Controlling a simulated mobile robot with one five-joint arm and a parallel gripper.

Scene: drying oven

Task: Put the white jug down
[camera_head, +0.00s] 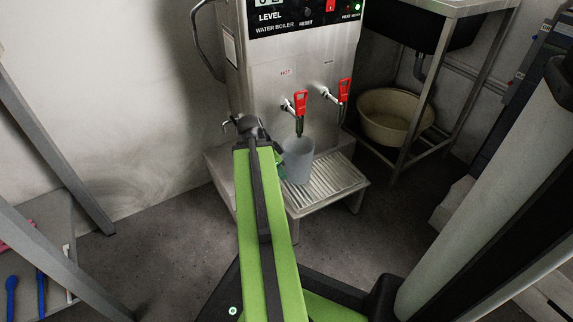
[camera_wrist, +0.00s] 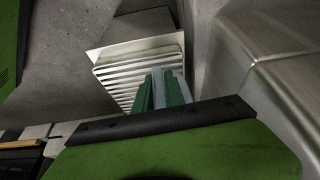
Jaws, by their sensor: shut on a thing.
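The white jug (camera_head: 298,162), pale grey in this light, is upright under the left red-handled tap (camera_head: 300,103) of the water boiler. It is in front of or over the slatted drip tray (camera_head: 325,187); I cannot tell whether its base touches the slats. My gripper (camera_head: 281,164) is at the jug's left side, mostly hidden behind my green arm. In the wrist view, the green fingers of my gripper (camera_wrist: 160,91) are shut on the jug, and a pale strip of the jug (camera_wrist: 184,86) shows beside them. The tray's slats (camera_wrist: 120,80) lie beyond.
The steel water boiler (camera_head: 290,60) stands directly behind the jug. A second red-handled tap (camera_head: 345,90) is to the right. A beige basin (camera_head: 395,118) sits under a steel sink stand (camera_head: 444,90). A shelf with blue utensils (camera_head: 40,285) is at lower left.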

